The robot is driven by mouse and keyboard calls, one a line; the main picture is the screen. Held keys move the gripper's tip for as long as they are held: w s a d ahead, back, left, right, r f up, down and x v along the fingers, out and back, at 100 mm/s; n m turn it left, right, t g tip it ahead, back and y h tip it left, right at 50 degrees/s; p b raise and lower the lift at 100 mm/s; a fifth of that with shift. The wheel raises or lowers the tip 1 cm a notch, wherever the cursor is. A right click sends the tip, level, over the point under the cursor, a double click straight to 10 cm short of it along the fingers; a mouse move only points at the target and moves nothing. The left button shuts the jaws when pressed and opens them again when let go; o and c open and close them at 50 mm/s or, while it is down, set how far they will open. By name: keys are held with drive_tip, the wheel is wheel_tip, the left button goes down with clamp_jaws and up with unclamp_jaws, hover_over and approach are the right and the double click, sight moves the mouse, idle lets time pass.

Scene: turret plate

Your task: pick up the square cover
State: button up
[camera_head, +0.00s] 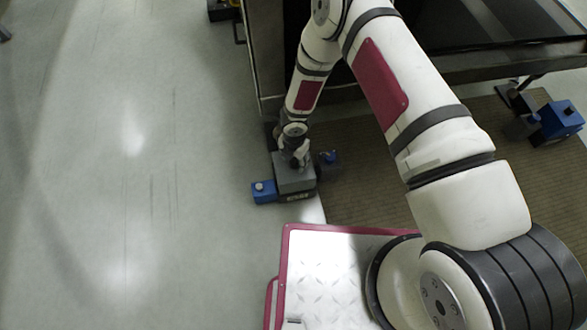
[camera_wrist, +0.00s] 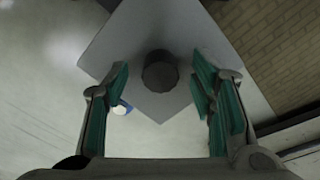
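The square cover (camera_wrist: 185,40) shows in the wrist view as a flat grey plate, turned like a diamond, with a dark round knob (camera_wrist: 160,74) on it. My gripper (camera_wrist: 160,90) is open, with one teal-padded finger on each side of the knob in the picture. Clear gaps show between the knob and both fingers. How far the fingertips are above the plate is hard to tell. In the head view my gripper (camera_head: 297,154) is over a grey box-shaped unit (camera_head: 293,182); the cover is hard to make out there.
A blue part (camera_head: 264,191) sticks out at the unit's left. A brown ribbed mat (camera_head: 375,185) lies to its right, with another blue device (camera_head: 560,118) farther right. A dark machine frame (camera_head: 262,60) stands behind. The pale floor (camera_head: 130,180) at left is clear.

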clamp_jaws()
drive_tip(key=shift+r, duration=0.1)
